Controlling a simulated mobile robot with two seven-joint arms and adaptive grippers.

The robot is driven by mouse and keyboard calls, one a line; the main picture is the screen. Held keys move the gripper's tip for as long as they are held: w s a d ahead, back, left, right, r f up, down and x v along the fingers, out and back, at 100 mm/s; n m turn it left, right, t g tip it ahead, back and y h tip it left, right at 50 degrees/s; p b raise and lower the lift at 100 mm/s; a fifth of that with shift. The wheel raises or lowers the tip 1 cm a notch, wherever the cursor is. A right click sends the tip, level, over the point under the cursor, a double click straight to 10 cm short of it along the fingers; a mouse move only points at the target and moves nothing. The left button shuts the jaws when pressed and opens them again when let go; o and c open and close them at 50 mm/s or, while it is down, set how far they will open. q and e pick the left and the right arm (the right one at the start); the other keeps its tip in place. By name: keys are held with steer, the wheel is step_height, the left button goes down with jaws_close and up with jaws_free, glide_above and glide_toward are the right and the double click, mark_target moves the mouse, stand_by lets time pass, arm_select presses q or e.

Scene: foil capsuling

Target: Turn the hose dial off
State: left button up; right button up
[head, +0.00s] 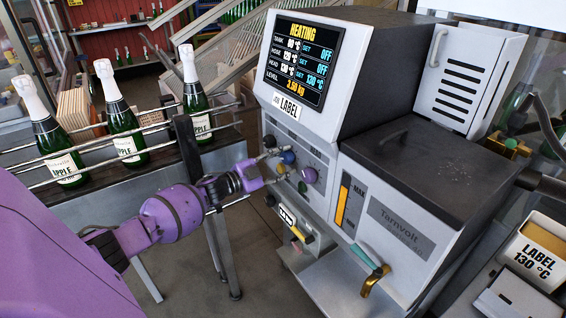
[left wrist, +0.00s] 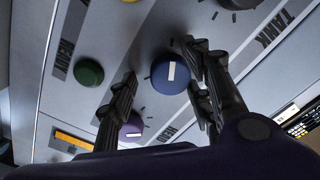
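The glue machine's front panel carries a row of dials. The blue dial (head: 289,157) sits between a dark dial (head: 270,141) and a purple dial (head: 309,175). In the left wrist view, the blue dial (left wrist: 170,77) has a white mark and a partly hidden label. My left gripper (head: 262,172) is at the panel, its fingers (left wrist: 160,62) spread either side of the blue dial; the right one looks close to its rim. I cannot tell whether they touch it. The display (head: 303,60) reads HEATING, with the hose row SET OFF. My right gripper is not in view.
A green button (left wrist: 88,72) and the purple dial (left wrist: 131,128) lie near my left finger. A railed conveyor with bottles (head: 125,130) stands left of the machine. A brass nozzle (head: 374,281) and a labelled container (head: 535,250) are to the right.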

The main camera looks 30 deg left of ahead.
arm_select(q)
steer(key=shift+a, duration=0.1)
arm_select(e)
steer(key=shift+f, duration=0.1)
arm_select(q)
steer(key=v, duration=1.2)
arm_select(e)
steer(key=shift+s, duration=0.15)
